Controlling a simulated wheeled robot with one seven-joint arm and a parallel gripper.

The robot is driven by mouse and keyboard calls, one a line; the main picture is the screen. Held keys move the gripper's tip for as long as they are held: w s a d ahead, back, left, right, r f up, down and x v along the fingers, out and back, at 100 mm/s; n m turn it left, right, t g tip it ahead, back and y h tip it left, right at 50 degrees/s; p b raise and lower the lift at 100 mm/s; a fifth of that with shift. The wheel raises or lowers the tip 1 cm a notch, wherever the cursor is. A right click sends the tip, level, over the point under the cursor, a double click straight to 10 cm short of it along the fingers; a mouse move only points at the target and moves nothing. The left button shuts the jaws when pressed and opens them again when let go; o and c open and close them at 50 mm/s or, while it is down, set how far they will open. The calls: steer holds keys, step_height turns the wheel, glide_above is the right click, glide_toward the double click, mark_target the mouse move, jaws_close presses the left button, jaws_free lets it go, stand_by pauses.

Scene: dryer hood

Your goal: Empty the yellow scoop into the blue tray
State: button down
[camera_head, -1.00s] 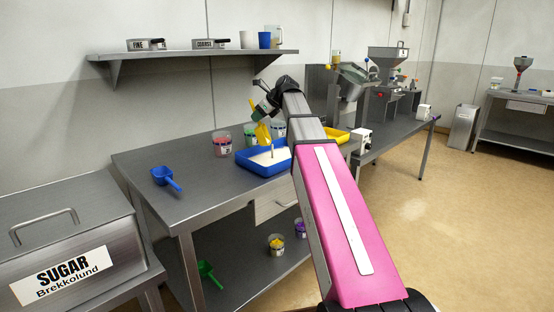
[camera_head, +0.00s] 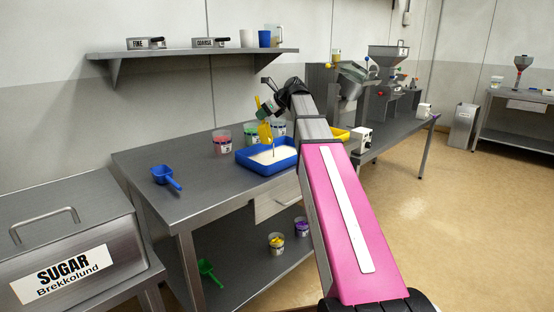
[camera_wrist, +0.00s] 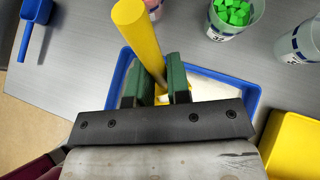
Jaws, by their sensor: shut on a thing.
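The yellow scoop (camera_head: 265,132) is held tilted above the blue tray (camera_head: 254,167). The tray stands on the steel table and has white material in it. A thin upright streak shows between scoop and tray; I cannot tell whether it is falling material. In the wrist view my gripper (camera_wrist: 156,84) has its green fingers shut on the yellow scoop (camera_wrist: 138,38), and the blue tray (camera_wrist: 235,82) lies beyond and below. My gripper also shows in the head view (camera_head: 268,108). The scoop's inside is hidden.
A blue scoop (camera_head: 165,177) lies to the left on the table. A tub with pink contents (camera_head: 222,143) stands left behind the tray. A tub of green pieces (camera_wrist: 232,18) is nearby, and a yellow tray (camera_wrist: 292,145) is on the right. A shelf (camera_head: 190,54) hangs above.

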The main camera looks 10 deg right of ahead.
steer(key=shift+s+d, duration=0.1)
steer(key=shift+d, duration=0.15)
steer(key=shift+s+d+y, duration=0.1)
steer(key=shift+d+y, duration=0.2)
steer(key=shift+s+d+r, duration=0.1)
steer(key=shift+s+d, duration=0.05)
steer(key=shift+d, duration=0.15)
steer(key=shift+s+d+r+t+y+p, duration=0.1)
steer(key=shift+s+d+t+y+p, duration=0.05)
steer(key=shift+d+t+y+p, duration=0.25)
steer(key=shift+s+d+r+t+y+p, duration=0.15)
steer(key=shift+d+t+y+p, duration=0.1)
steer(key=shift+d+y, duration=0.25)
stand_by(0.3)
steer(key=shift+s+d+f+m+t+y+p, duration=0.1)
steer(key=shift+s+d+m+t+y+p, duration=0.2)
steer(key=shift+d+y, duration=0.3)
steer(key=shift+s+d+f+m+t+y+p, duration=0.1)
steer(key=shift+s+d+t+y+p, duration=0.1)
steer(key=shift+d+y+p, duration=0.25)
stand_by(1.0)
